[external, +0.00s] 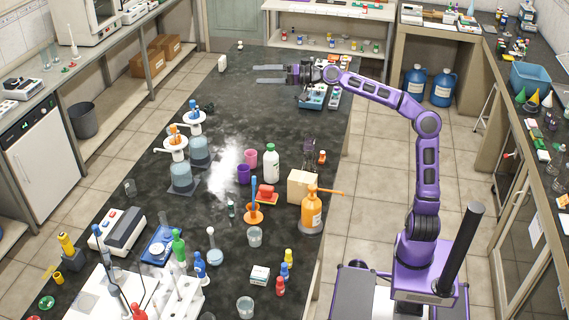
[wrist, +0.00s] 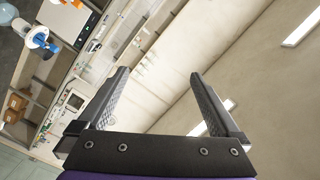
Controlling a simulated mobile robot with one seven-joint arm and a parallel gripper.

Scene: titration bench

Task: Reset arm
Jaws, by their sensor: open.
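My gripper (external: 270,74) is at the end of my purple arm, which stretches left over the far part of the dark bench (external: 225,105). In the wrist view my gripper (wrist: 165,98) shows two dark fingers spread wide with nothing between them. The wrist camera looks past the fingers at the wall, the ceiling lights and shelving, so the gripper appears to point across the room. No object touches the fingers.
Glass flasks on stands (external: 181,172) are on the left of the bench. An orange bottle (external: 311,212), a wooden block (external: 300,188) and a white bottle (external: 271,163) stand mid-right. Small blue equipment (external: 313,98) lies below the wrist. The bench's far left is mostly clear.

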